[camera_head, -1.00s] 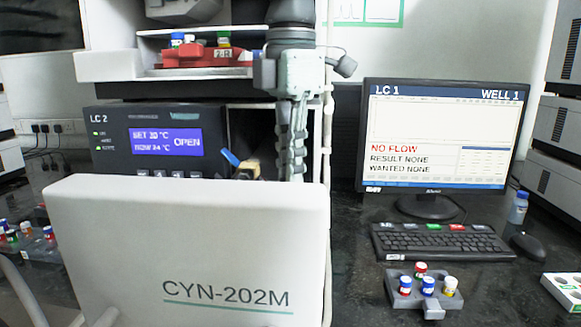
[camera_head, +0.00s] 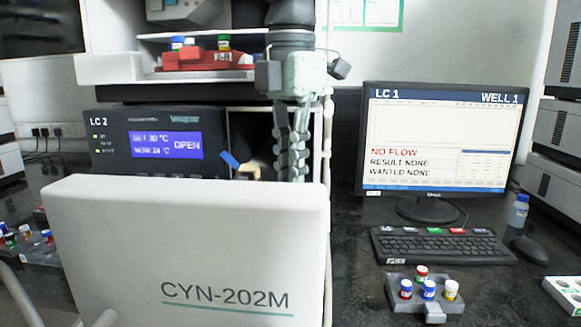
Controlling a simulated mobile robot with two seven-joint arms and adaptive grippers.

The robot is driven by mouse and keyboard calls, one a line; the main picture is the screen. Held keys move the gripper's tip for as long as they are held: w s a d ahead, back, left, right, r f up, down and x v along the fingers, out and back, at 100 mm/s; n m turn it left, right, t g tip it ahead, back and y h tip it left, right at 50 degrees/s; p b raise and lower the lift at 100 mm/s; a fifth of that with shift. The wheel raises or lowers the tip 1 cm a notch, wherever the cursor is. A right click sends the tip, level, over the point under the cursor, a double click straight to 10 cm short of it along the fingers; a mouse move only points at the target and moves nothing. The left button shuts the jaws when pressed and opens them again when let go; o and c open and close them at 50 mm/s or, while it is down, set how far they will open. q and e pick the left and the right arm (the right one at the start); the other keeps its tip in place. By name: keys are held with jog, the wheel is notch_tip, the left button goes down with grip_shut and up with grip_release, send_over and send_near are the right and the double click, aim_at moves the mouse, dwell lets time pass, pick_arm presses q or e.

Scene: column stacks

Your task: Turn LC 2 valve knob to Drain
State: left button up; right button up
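The LC 2 unit (camera_head: 112,150) stands at the left with a lit blue display (camera_head: 166,145) that reads OPEN. Just right of the display, a small blue lever-like piece (camera_head: 230,159) and a pale yellow piece (camera_head: 248,172) show; they look like the valve knob, but its markings are too small to read. My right gripper (camera_head: 293,176) hangs down from the top, a little right of these pieces and apparently apart from them. Its fingers are seen nearly edge-on, and their tips end near the white panel's top edge, so their opening is unclear. My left gripper is out of view.
A large white panel marked CYN-202M (camera_head: 190,240) stands in front and hides the lower part of the unit. A red rack (camera_head: 205,60) with vials sits above. At right are a monitor (camera_head: 440,150), a keyboard (camera_head: 435,245) and a grey vial rack (camera_head: 420,300).

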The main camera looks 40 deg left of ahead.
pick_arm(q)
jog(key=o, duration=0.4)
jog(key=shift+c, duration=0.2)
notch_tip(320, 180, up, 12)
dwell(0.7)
